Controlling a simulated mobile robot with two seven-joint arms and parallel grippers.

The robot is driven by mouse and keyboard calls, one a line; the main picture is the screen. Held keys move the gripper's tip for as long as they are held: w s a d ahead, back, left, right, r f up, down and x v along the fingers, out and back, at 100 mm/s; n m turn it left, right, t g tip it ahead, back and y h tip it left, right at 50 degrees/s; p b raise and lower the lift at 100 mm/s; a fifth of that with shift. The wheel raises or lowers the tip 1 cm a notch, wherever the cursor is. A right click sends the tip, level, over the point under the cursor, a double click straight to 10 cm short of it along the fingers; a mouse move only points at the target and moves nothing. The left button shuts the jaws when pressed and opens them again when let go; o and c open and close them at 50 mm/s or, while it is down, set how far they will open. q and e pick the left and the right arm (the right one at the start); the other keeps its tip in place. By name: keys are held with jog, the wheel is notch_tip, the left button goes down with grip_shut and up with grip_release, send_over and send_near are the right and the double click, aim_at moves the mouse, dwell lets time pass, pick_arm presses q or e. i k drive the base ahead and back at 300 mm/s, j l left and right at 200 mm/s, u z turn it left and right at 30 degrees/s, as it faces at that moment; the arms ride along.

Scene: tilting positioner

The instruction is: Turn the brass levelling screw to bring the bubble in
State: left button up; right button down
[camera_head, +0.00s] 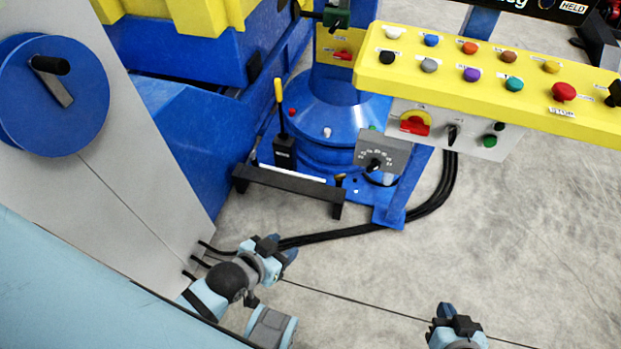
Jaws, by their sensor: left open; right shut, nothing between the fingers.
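A small dark brass-toned knob (340,180), which looks like the levelling screw, stands at the right end of a black bracket (291,189) low on the blue positioner. A thin white strip (292,173) runs along the bracket's top; I cannot make out a bubble in it. My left gripper (283,248) is open and empty, below the bracket and left of the knob, apart from both. My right gripper (444,311) is shut and empty at the bottom, right of centre, well away from the knob.
A yellow button panel (490,80) overhangs the upper right. A grey dial box (382,155) sits just right of the knob, and a yellow-handled lever (280,105) stands behind the bracket. Black cables (340,235) cross the floor near my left gripper. The floor at right is clear.

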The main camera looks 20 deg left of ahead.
aim_at(339, 177)
jog(key=i+j+z, duration=0.1)
jog(key=z, duration=0.4)
jog(key=i+j+z, duration=0.1)
jog(key=z, duration=0.35)
jog(key=i+j+z, duration=0.15)
jog(key=j, duration=0.2)
jog(key=j+z, duration=0.15)
jog(key=j, duration=0.2)
jog(key=i+j+z, duration=0.2)
jog(key=j, duration=0.7)
jog(key=i+j, duration=0.1)
jog(key=j, duration=0.4)
jog(key=z, duration=0.05)
